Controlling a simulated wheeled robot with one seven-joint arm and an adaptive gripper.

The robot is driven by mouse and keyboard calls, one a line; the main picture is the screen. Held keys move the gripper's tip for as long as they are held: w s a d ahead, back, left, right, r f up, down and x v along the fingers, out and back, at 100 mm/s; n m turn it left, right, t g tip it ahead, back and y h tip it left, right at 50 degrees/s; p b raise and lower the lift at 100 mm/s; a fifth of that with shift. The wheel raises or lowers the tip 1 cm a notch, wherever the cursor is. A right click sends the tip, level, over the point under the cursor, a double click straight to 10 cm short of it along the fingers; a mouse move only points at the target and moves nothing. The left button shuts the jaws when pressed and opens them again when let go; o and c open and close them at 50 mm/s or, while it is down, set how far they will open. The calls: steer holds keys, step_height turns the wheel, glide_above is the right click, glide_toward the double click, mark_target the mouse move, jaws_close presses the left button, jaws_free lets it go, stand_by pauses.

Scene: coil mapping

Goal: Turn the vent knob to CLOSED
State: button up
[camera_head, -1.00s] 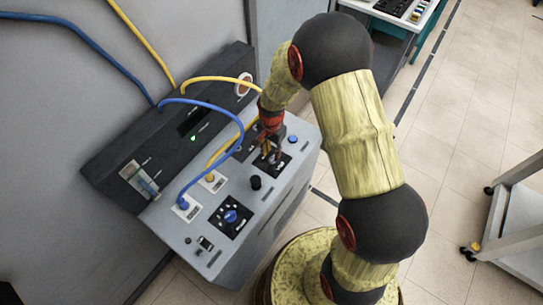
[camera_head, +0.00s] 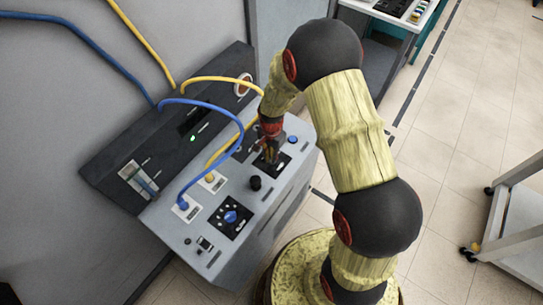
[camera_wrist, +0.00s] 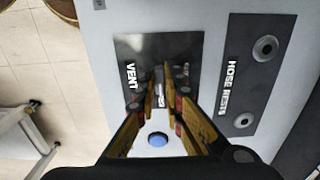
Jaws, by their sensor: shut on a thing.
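The vent panel is a dark plate (camera_wrist: 135,52) marked VENT in the wrist view. It also shows in the head view (camera_head: 281,170), on the console's sloped top. My gripper (camera_wrist: 160,90) is over this plate, its two fingers close on either side of a small pale part of the vent knob (camera_wrist: 159,101). It is shut on the knob. In the head view my gripper (camera_head: 270,156) points down at the plate. The fingers hide most of the knob, and I cannot read which mark it points to.
A blue button (camera_wrist: 157,140) lies beside the plate. The HOSE RESTS plate (camera_wrist: 256,75) has two round sockets. In the head view, a black knob (camera_head: 255,183) and a blue dial (camera_head: 231,217) are nearby. Blue (camera_head: 236,119) and yellow (camera_head: 222,79) hoses arch close to my gripper.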

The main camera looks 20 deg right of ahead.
steer(key=shift+n, duration=0.3)
jaws_close()
steer(key=n, duration=0.9)
steer(key=shift+d+n, duration=0.15)
steer(key=shift+n, duration=0.25)
steer(key=n, duration=0.3)
steer(key=shift+n, duration=0.3)
steer(key=shift+d+n, duration=0.1)
steer(key=shift+n, duration=1.8)
steer(key=o, duration=0.5)
jaws_free()
steer(key=shift+o, duration=0.7)
